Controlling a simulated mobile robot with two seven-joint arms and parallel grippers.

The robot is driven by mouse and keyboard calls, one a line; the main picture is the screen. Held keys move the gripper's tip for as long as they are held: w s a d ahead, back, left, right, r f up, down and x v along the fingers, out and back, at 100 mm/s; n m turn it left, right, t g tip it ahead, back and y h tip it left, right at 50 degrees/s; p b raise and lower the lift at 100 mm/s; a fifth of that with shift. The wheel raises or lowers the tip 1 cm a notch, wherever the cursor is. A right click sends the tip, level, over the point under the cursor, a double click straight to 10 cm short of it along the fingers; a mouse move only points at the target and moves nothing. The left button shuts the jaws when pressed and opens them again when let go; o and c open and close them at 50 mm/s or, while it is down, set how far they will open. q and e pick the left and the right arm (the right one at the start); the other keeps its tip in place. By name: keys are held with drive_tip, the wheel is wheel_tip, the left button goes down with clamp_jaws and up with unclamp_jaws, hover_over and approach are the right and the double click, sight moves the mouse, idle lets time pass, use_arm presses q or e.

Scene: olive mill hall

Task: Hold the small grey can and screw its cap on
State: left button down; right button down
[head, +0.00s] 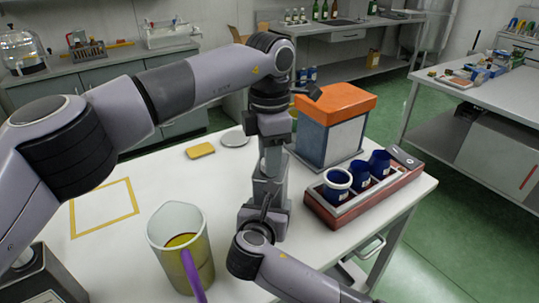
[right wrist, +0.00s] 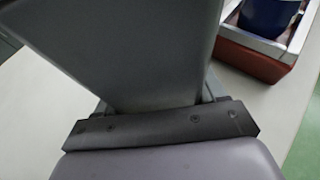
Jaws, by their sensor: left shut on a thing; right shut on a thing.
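My left gripper (head: 272,143) points down over the white table and is shut. My right gripper (head: 268,178) comes up from below, close under the left one, and is also shut. A narrow light grey part between them may be the small grey can, but I cannot separate it clearly from the grippers. The cap is not distinguishable and seems hidden by the left gripper. In the right wrist view a large dark grey surface fills the upper middle, and I cannot tell what it is.
An orange-topped box (head: 340,145) and a red tray (head: 349,213) of blue cups stand right. A yellow block (head: 201,150) and grey disc (head: 235,138) lie behind.

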use_arm(q)
drive_tip(key=m, duration=0.2)
drive_tip(key=shift+m, duration=0.4)
drive_tip(key=c, duration=0.7)
unclamp_jaws()
drive_tip(key=shift+r, duration=0.1)
wheel_tip(320, 180, up, 12)
use_arm(e)
unclamp_jaws()
